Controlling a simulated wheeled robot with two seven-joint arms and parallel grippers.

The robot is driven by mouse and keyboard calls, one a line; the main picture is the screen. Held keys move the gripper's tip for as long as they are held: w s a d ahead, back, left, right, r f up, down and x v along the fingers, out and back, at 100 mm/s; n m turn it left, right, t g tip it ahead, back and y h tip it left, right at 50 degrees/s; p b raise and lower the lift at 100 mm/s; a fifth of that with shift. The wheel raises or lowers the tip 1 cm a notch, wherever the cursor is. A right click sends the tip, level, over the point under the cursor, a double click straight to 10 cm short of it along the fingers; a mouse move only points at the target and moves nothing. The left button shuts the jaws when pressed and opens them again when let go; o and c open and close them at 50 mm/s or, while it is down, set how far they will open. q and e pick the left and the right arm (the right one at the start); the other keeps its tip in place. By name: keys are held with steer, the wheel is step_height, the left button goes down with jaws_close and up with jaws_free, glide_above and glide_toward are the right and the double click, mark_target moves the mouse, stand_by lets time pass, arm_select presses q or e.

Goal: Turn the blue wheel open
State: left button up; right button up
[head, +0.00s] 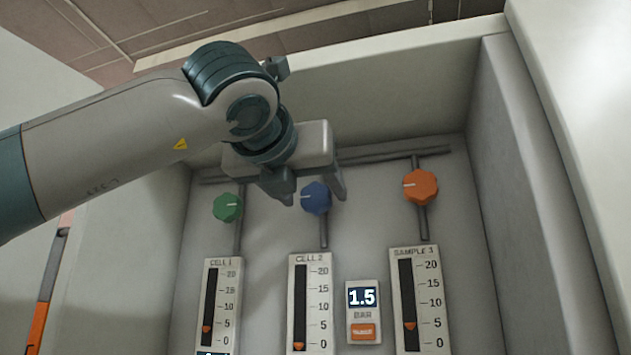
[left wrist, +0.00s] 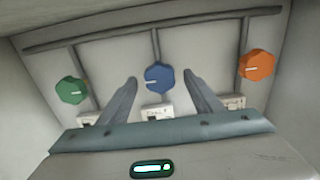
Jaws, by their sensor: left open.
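The blue wheel (head: 316,198) is a small faceted knob with a white mark pointing left, on a vertical pipe above the "CELL 2" gauge (head: 311,300). My left gripper (head: 316,194) is in front of it, coming from the left and above. In the left wrist view the blue wheel (left wrist: 159,78) shows between the two fingertips (left wrist: 160,76), which are apart and open. I cannot tell whether a finger touches it. The cell 2 marker sits near 0. My right gripper is not in view.
A green wheel (head: 228,207) is to the left, above the "CELL 1" gauge (head: 221,300). An orange wheel (head: 420,186) is to the right, above the "SAMPLE 3" gauge (head: 417,300). A display (head: 362,297) reads 1.5 bar. Side walls (head: 510,170) and a top ledge frame the recess.

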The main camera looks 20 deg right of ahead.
arm_select(q)
steer(key=shift+p+x, duration=0.6)
steer(key=shift+x, duration=0.9)
steer(key=shift+a, duration=0.1)
steer(key=c, duration=1)
